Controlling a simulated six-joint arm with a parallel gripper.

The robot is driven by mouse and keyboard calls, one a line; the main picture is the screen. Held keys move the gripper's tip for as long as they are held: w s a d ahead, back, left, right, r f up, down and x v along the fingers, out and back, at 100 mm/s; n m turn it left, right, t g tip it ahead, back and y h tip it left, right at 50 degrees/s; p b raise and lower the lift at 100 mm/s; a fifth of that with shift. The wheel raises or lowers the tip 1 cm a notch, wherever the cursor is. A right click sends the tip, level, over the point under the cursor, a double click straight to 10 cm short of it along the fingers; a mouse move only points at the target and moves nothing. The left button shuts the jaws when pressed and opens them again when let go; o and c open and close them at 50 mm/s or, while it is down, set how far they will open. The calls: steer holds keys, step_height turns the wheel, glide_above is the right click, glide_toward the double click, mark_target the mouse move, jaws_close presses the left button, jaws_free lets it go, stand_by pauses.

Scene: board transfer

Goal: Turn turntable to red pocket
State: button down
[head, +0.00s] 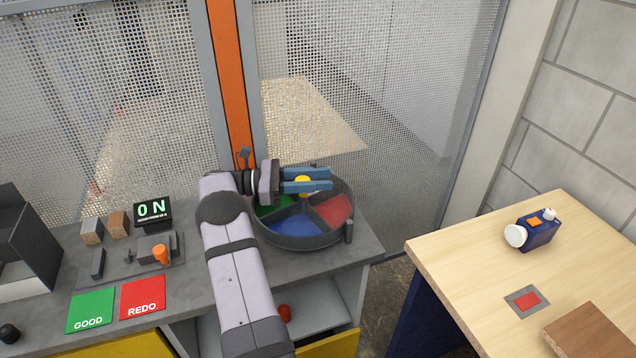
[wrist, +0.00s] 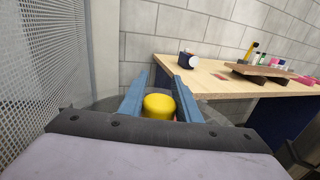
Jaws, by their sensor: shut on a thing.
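The turntable (head: 300,242) is a round dark grey tray on the grey bench, split into coloured pockets. The blue pocket (head: 293,224) faces the front, the red pocket (head: 335,210) lies at the right, and the green pocket (head: 268,207) is at the left, partly behind my arm. My gripper (head: 318,180) reaches over the turntable from the left, its blue fingers shut on the yellow knob (head: 303,182) at the centre. In the wrist view the yellow knob (wrist: 158,105) sits between both fingers. The far side of the turntable is hidden by my gripper.
A mesh fence (head: 400,100) rises close behind. A wooden table (head: 470,260) stands right, across a gap.

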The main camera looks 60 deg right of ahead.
steer(key=shift+s+a+m+g+y+b, duration=0.15)
steer(key=shift+m+g+y+b, duration=0.15)
steer(key=shift+y, duration=0.2)
steer(key=shift+w+a+m+g+y+b, duration=0.1)
steer(key=shift+m+y+b, duration=0.05)
steer(key=shift+m+y, duration=0.3)
steer(key=c, duration=1.3)
jaws_free()
steer(key=shift+r, duration=0.1)
step_height(320, 180, up, 10)
steer(key=shift+b, duration=0.4)
